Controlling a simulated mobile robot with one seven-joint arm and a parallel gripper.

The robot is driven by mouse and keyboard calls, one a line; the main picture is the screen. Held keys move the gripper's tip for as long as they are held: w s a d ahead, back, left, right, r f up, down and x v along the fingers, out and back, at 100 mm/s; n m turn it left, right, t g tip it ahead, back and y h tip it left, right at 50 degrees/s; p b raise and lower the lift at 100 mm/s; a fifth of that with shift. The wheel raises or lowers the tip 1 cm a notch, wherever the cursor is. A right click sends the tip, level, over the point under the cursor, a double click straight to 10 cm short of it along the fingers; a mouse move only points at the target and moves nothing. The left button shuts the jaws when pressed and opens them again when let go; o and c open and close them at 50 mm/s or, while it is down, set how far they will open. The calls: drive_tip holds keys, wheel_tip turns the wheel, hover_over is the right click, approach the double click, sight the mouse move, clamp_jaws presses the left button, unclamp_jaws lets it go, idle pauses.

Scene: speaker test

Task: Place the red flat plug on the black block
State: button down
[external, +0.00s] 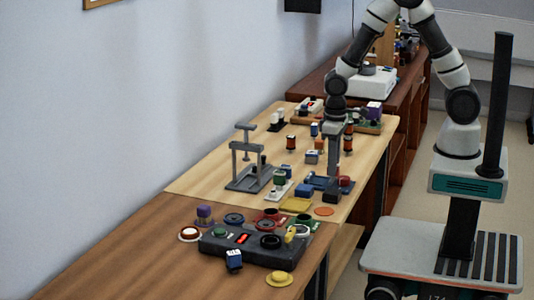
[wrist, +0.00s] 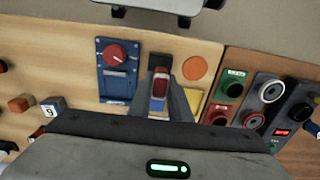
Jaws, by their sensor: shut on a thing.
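In the wrist view, my gripper (wrist: 160,105) is shut on the red flat plug (wrist: 159,85), which shows as a narrow red piece between the fingertips with a pale part at its lower end. A small dark block (wrist: 160,61), likely the black block, shows just beyond the plug and is partly hidden by it. I cannot tell whether they touch.
A blue panel with a red dial (wrist: 117,54) lies left of the fingers. An orange disc (wrist: 195,68) and a yellow plate (wrist: 193,101) lie to the right. A grey stand (external: 248,170) and a dark control box (external: 222,248) stand further off. Several small parts crowd the tables.

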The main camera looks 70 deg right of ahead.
drive_tip(key=shift+f, duration=1.85)
drive_tip(key=shift+f+b, duration=0.1)
drive_tip(key=shift+b, duration=0.2)
drive_tip(key=shift+f, duration=0.15)
drive_tip(key=c, duration=1.6)
unclamp_jaws()
drive_tip(key=shift+c, duration=0.2)
drive_tip(key=shift+r, duration=0.2)
